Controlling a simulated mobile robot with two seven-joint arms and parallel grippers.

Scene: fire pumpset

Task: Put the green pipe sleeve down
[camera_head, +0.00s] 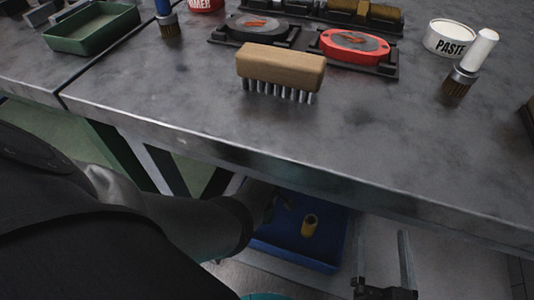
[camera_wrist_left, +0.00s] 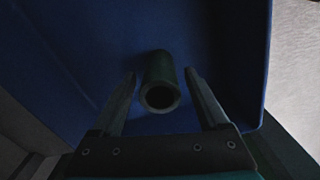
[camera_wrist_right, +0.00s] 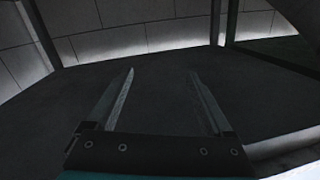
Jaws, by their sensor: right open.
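The green pipe sleeve (camera_wrist_left: 160,85) is in the blue tray (camera_wrist_left: 90,45), its open end facing the left wrist camera. My left gripper (camera_wrist_left: 160,73) is open, with one finger on each side of the sleeve and a visible gap on both sides. In the head view my left gripper (camera_head: 279,204) reaches into the blue tray (camera_head: 290,252) below the bench; the sleeve cannot be made out there. My right gripper (camera_head: 384,250) is open and empty, beside the tray on the right; its fingers (camera_wrist_right: 163,73) show in the right wrist view.
The grey bench (camera_head: 400,150) overhangs the tray. On it are a wooden wire brush (camera_head: 280,68), a red-rimmed part (camera_head: 354,46), a paste tub (camera_head: 451,38), a white-handled brush (camera_head: 470,65) and a green tray (camera_head: 92,30).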

